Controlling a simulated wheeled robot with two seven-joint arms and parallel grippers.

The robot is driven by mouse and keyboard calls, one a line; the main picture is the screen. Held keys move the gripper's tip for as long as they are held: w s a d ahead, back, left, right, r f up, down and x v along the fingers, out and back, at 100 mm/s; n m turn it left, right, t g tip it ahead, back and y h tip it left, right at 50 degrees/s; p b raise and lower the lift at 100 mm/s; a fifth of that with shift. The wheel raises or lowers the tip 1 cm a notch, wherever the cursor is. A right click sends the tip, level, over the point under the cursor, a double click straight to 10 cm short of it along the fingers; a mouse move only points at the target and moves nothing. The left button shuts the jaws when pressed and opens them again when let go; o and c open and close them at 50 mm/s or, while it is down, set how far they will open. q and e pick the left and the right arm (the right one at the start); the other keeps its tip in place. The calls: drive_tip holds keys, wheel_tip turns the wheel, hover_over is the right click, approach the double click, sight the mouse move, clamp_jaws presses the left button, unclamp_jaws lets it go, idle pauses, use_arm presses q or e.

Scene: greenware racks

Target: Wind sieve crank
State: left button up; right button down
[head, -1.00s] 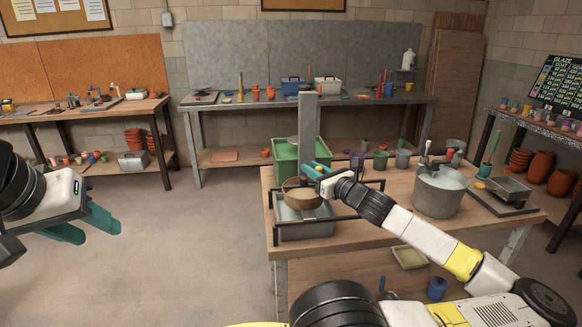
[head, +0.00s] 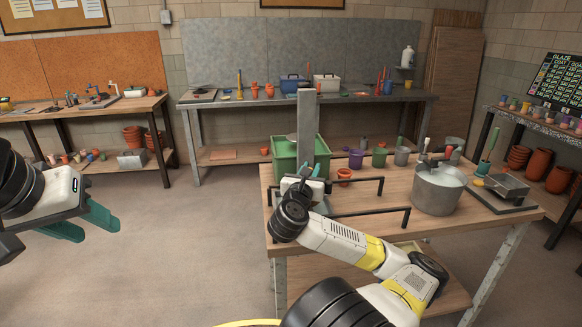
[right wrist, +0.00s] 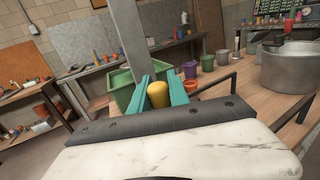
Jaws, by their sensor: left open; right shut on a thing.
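My right gripper (head: 315,177) is at the table's left end, in front of the grey upright post (head: 307,115). In the right wrist view, its teal fingers (right wrist: 161,88) are shut on a yellow crank knob (right wrist: 158,95). The crank arm below the knob is hidden. The sieve and most of its basin are hidden behind my right wrist in the head view. The black rail frame (head: 355,213) shows beside the wrist. My left gripper (head: 95,225) is open and empty over the floor at the left, away from the table.
A green bin (head: 286,160) stands behind the post. A large grey pot (head: 438,190) and a scale (head: 506,187) stand at the right of the wooden table. Small cups (head: 379,158) line its back edge. Floor at the left is clear.

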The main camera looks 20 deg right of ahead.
drive_tip(key=shift+a+m+g+h, duration=0.2)
drive_tip(key=shift+m+g+h, duration=0.6)
drive_tip(key=shift+h, duration=0.2)
drive_tip(key=c, duration=1.3)
unclamp_jaws()
drive_tip(key=shift+f, duration=0.1)
drive_tip(key=shift+o, duration=0.2)
